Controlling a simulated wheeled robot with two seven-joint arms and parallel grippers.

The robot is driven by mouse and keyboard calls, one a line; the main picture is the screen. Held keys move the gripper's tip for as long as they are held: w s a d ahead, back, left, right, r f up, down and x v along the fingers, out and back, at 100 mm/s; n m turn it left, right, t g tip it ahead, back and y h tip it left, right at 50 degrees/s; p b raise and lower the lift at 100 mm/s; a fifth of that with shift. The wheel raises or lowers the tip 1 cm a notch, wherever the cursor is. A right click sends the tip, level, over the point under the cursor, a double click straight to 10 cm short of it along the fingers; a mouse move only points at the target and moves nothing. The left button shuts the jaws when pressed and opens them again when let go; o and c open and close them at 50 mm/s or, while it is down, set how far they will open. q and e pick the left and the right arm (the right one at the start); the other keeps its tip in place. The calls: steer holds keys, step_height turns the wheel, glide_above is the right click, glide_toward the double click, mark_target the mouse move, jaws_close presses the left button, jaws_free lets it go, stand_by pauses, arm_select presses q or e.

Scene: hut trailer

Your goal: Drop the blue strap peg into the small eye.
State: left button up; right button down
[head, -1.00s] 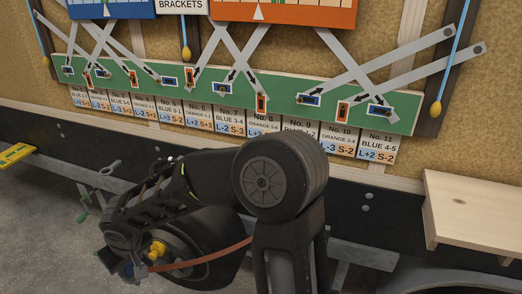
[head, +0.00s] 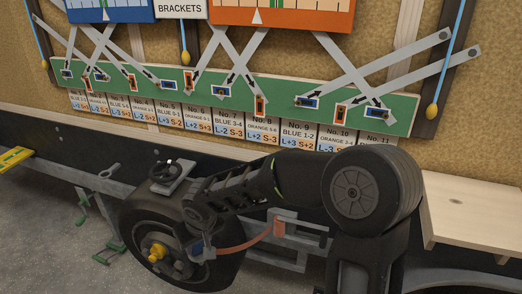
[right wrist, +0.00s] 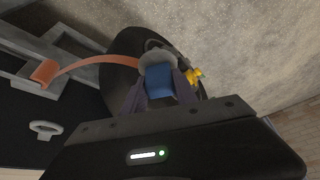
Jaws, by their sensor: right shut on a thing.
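My right gripper (head: 200,250) hangs low in front of a black wheel in the head view. In the right wrist view its fingers (right wrist: 157,95) are shut on the blue strap peg (right wrist: 158,82), which also shows small in the head view (head: 196,247). An orange strap (head: 245,246) runs from the peg to a grey bracket on the right. A grey ring eye (right wrist: 43,130) lies on the dark side panel in the right wrist view, apart from the peg. Another small grey eye tab (head: 109,171) shows left in the head view. I cannot tell which is the small eye. My left gripper is out of view.
The black wheel (head: 225,271) has a yellow fitting (head: 155,252). A dark ring on a grey plate (head: 168,172) sits above it. The grey strap bracket (head: 290,240) and frame rails are close by. A wooden shelf (head: 475,210) juts out at right.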

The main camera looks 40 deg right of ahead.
steer(key=w+d+r+m+p, duration=0.1)
steer(key=w+d+r+p, duration=0.1)
steer(key=d+r+p, duration=0.6)
steer(key=w+d+r+m+p, duration=0.1)
steer(key=d+r+p, duration=0.7)
steer(key=d, duration=0.6)
steer(key=shift+w+d+r+h, duration=0.3)
steer(key=shift+w+r+h, duration=0.1)
steer(key=shift+r, duration=0.45)
steer(key=shift+f, duration=0.1)
step_height(320, 180, down, 11)
steer(key=b, duration=0.7)
steer(key=shift+f, duration=0.15)
steer(key=c, duration=0.9)
jaws_free()
